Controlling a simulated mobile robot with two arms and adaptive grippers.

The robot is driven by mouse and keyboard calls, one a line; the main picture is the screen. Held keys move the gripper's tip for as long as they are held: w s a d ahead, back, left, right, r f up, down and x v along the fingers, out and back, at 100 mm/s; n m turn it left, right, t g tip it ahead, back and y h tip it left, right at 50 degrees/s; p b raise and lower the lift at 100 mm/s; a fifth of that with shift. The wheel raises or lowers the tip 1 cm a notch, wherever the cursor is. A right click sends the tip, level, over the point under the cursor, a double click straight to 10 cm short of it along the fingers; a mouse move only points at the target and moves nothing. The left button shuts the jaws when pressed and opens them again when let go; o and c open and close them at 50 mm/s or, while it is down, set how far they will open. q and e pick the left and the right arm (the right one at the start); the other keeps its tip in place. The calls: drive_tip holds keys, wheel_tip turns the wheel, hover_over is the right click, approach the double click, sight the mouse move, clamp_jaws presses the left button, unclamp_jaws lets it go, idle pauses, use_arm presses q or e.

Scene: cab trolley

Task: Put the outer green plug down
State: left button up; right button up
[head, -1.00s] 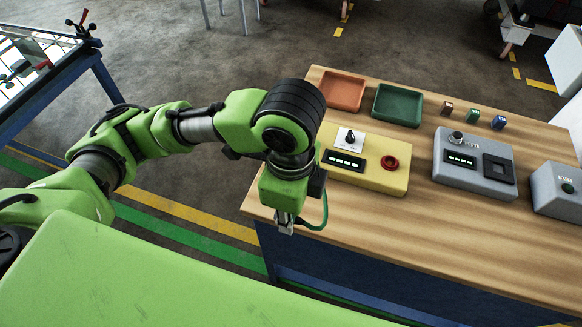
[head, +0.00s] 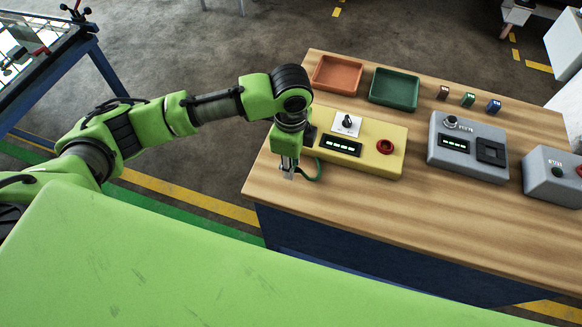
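A small green block (head: 468,99), possibly the green plug, stands on the wooden table between a brown-red one (head: 443,93) and a blue one (head: 493,106). My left gripper (head: 288,173) points down over the table's near left corner, left of the yellow box. Its fingertips are small and pale; I cannot tell whether they are open or hold something. A thin green loop (head: 314,176) hangs beside it; I cannot tell whether it is part of the gripper or a cord. My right gripper is out of view.
On the table (head: 400,215) are an orange tray (head: 337,91), a green tray (head: 394,104), a yellow box (head: 378,161) with a knob and red button, a grey box (head: 455,168) and another grey box (head: 540,187). The table's front strip is clear.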

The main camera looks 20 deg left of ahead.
use_arm(q)
wheel_tip(320, 180, down, 2)
drive_tip(key=shift+f+p, duration=0.15)
drive_tip(key=shift+p, duration=0.45)
drive_tip(key=shift+f, duration=0.45)
drive_tip(key=shift+f, duration=0.1)
drive_tip(key=o, duration=1.1)
drive_tip(key=shift+o, duration=0.2)
drive_tip(key=shift+w+r, duration=0.1)
drive_tip(key=shift+r, duration=0.4)
wheel_tip(320, 180, up, 11)
drive_tip(key=shift+r+b, duration=0.15)
drive_tip(key=shift+b, duration=1)
